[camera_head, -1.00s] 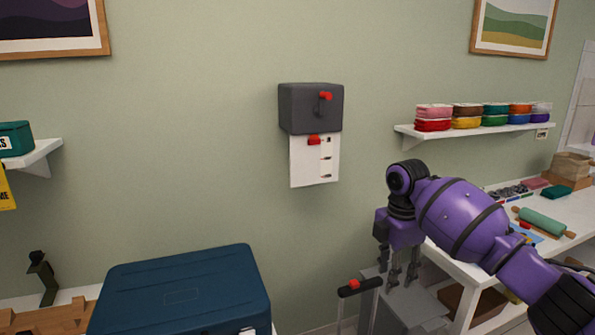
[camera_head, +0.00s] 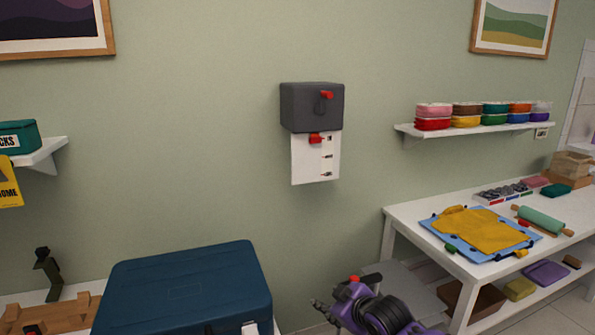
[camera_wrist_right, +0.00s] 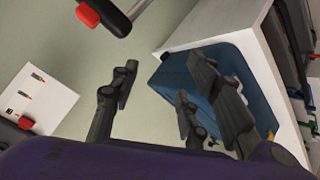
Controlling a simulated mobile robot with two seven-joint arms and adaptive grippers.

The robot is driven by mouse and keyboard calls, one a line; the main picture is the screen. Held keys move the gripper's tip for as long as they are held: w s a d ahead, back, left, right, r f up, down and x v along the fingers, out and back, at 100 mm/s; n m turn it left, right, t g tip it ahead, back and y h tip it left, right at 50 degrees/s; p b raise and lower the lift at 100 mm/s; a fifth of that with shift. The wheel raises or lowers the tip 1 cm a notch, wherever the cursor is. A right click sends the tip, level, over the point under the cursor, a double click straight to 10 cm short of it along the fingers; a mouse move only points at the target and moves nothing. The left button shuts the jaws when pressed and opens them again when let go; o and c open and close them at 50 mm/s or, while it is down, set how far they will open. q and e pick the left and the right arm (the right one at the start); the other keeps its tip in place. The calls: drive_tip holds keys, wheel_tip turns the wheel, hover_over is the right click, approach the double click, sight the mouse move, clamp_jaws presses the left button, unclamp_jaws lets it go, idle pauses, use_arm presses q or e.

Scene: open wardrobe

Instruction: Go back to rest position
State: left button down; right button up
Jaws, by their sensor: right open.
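My right gripper (camera_head: 326,313) is low at the bottom middle of the head view, partly cut off by the lower edge, with my purple wrist beside it. In the right wrist view its dark fingers (camera_wrist_right: 158,88) are spread apart with nothing between them. A black handle with a red button (camera_wrist_right: 105,14) is beyond the fingers at the top of that view, apart from them. In the head view the handle (camera_head: 370,279) shows just above my wrist, its lower part hidden. My left gripper is not in view.
A blue box (camera_head: 185,290) stands left of my right gripper. A white table (camera_head: 410,217) with a yellow sheet on a blue mat (camera_head: 480,230) is on the right. A grey wall box (camera_head: 311,107) with a red lever hangs above; the wall between is clear.

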drive_tip(key=s+d+f+m+h, duration=0.1)
drive_tip(key=s+d+f+m, duration=0.2)
drive_tip(key=s+f, duration=0.4)
drive_tip(key=s+d+f+m+g+h, duration=0.1)
drive_tip(key=s+d+f+m, duration=0.3)
drive_tip(key=s, duration=2)
drive_tip(key=s+d+f+m+h, duration=0.1)
drive_tip(key=s+d+f+m, duration=0.2)
drive_tip(key=s+f, duration=0.8)
drive_tip(key=s, duration=0.4)
drive_tip(key=shift+s+d+f+m+g+h+p, duration=0.2)
drive_tip(key=shift+s+m+g+h+p, duration=0.1)
drive_tip(key=shift+h+p, duration=0.1)
